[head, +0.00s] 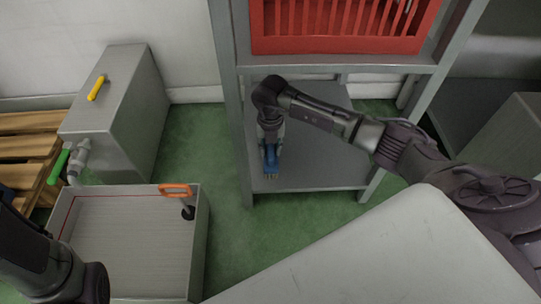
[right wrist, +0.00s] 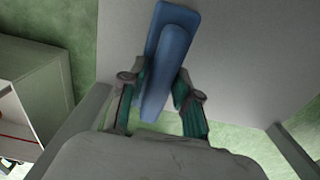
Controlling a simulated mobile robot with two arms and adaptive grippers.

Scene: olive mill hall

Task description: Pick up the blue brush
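The blue brush (head: 271,158) is at the lower shelf board (head: 315,165) of the grey rack in the head view, with pale bristles pointing down. My right gripper (head: 270,138) is above it and comes down on it. In the right wrist view the brush (right wrist: 165,62) lies between the two green-padded fingers (right wrist: 160,88), which close against its sides. I cannot tell whether the bristles touch the board. My left arm shows at the lower left of the head view, but its gripper is out of view.
A red crate (head: 340,44) sits on the shelf above. Grey rack posts (head: 233,110) stand close to my right arm. At left are a grey box with a yellow handle (head: 97,87), an open metal tray (head: 130,250) with an orange handle (head: 175,190), and a wooden pallet (head: 25,150).

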